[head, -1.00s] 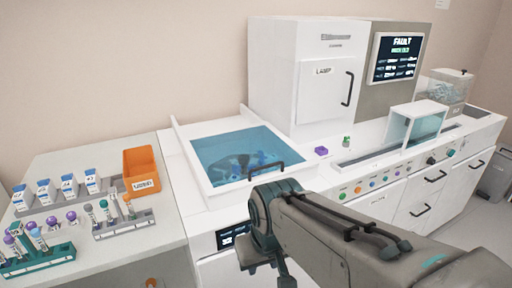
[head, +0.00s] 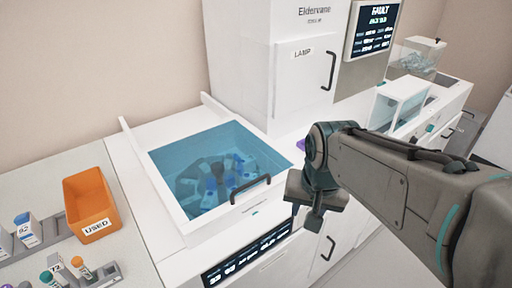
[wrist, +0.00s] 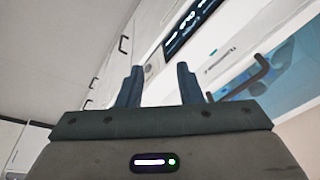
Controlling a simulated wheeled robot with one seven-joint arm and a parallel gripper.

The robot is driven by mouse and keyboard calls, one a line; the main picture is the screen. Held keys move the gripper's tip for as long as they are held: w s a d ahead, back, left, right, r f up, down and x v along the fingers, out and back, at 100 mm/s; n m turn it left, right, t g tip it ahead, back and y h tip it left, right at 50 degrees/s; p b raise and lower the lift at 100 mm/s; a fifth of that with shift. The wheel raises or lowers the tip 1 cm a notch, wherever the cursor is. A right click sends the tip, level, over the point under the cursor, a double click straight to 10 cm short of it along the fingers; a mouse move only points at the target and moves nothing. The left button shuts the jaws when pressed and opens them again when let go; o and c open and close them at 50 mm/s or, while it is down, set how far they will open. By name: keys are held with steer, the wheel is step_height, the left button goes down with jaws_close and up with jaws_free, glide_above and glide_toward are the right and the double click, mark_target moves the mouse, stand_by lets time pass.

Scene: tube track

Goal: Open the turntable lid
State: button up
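The turntable lid (head: 172,184) is a white frame with a blue see-through pane, lying closed on the white machine. A dark turntable with blue pieces shows through the pane. The lid's black handle (head: 250,188) is at its front right edge; it also shows in the wrist view (wrist: 243,80), to the right of the fingers. My gripper (wrist: 160,85) has its two dark fingers apart with nothing between them. In the head view my gripper (head: 308,207) hangs to the right of the handle, apart from it.
An orange bin (head: 90,204) marked USED stands left of the machine, near racks with tubes (head: 65,272). A tall white cabinet (head: 300,75) marked LAMP rises behind. A dark display (head: 247,250) is on the machine's front below the lid. A clear cover (head: 397,104) stands at right.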

steer(key=w+a+r+m+y+p, duration=0.1)
steer(key=w+a+r+m+p, duration=0.5)
steer(key=w+a+r+m, duration=0.35)
steer(key=n+p, duration=0.1)
steer(key=p, duration=0.1)
glide_toward(249, 183)
steer(key=shift+g, duration=0.4)
steer(key=f, duration=0.2)
steer(key=w+f, duration=0.1)
steer(key=f, duration=0.4)
steer(key=shift+w+a+f, duration=0.3)
steer(key=shift+w+a, duration=0.1)
steer(key=shift+c, duration=0.3)
jaws_close()
